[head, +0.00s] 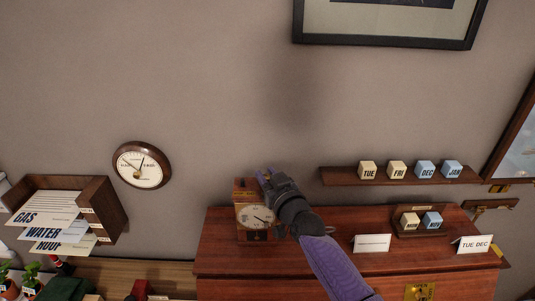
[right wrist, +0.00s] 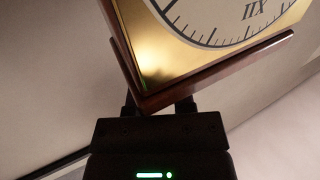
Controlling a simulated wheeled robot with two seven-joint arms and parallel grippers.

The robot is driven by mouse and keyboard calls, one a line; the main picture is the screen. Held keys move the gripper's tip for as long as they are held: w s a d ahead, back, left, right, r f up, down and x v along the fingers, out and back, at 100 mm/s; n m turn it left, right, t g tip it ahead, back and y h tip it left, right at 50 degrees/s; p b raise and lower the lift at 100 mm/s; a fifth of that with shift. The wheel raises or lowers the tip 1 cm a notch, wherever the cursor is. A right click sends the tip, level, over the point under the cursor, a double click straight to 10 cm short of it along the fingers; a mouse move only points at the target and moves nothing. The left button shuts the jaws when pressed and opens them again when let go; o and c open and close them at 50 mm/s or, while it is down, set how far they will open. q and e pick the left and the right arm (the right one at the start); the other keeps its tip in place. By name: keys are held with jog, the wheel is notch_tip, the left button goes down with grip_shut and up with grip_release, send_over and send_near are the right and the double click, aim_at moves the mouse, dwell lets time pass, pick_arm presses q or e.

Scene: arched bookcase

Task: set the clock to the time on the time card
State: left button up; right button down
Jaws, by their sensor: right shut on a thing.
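The wooden clock (head: 240,226) with a pale round dial stands on the red-brown desk top; its dark hands point toward the lower right, too small to read surely. In the right wrist view the clock's gold face (right wrist: 180,50) fills the top, with an upside-down XII and its wooden edge. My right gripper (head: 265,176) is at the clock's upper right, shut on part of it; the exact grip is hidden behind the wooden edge. A white card (head: 372,243) stands right of my arm, its small print unreadable. My left gripper is not in view.
A round wall dial (head: 141,165) hangs left. A wall shelf (head: 340,176) holds several lettered blocks. A small block stand (head: 421,235) and a TUE DEC card (head: 473,243) are on the desk at right. A letter rack (head: 103,212) is at left.

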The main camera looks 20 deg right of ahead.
jog(key=shift+r+h, duration=0.2)
jog(key=shift+h, duration=0.1)
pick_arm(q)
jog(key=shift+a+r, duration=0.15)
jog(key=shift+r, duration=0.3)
pick_arm(e)
jog(key=shift+f, duration=0.2)
jog(key=shift+c, duration=2.4)
grip_release()
pick_arm(q)
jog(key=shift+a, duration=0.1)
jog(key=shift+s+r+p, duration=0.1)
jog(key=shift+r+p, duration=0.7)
jog(key=shift+p, duration=0.05)
pick_arm(e)
jog(key=s+d, duration=0.1)
jog(key=s, duration=0.9)
jog(key=shift+d, duration=0.15)
